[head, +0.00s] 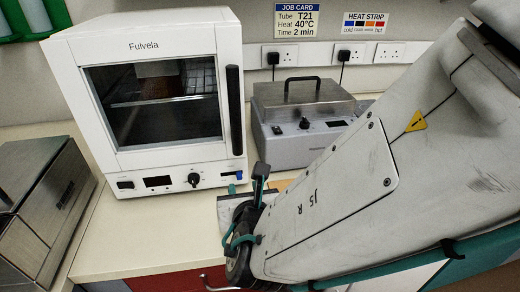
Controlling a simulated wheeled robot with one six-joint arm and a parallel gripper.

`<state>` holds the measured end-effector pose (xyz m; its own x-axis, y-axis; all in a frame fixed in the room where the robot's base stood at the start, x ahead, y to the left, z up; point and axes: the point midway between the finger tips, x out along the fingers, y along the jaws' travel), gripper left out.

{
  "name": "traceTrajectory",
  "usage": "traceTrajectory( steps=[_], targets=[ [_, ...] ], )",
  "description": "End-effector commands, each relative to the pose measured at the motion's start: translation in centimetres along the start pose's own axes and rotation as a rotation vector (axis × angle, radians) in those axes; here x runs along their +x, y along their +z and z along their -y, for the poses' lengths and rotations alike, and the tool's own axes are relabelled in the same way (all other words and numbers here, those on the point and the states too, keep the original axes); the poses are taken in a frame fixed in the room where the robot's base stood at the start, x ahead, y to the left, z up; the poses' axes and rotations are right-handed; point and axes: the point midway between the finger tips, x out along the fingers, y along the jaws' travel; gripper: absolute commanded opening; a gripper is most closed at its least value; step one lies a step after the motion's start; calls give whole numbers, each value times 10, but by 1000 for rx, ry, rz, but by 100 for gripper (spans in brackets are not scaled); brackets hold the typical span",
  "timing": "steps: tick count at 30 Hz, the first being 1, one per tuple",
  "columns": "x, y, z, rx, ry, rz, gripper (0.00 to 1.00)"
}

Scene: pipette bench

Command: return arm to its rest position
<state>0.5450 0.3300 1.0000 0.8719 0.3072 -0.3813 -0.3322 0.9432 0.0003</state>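My arm fills the right side of the head view, a pale grey link with a yellow warning sticker. It reaches down and left over the bench's front edge to a dark round joint with a green cable. My gripper's fingers cannot be made out near there; the arm hides much of that area. I cannot tell whether it is open or holds anything.
A white Fulvela oven (165,100) with a dark window stands on the bench (130,235). A grey lidded bath (300,125) stands right of it, close behind my arm. A metal box (40,205) is at the left. A job card (297,20) hangs above.

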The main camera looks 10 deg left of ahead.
Motion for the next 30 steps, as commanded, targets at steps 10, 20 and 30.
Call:
traceTrajectory(
  steps=[10, 20, 30],
  targets=[
    [-5, 2, 4, 1, -5, -1, 35],
    [-10, -4, 44, 259, -199, -16, 35],
    [-95, -7, 225, 1253, -1033, 53, 35]
  ],
)
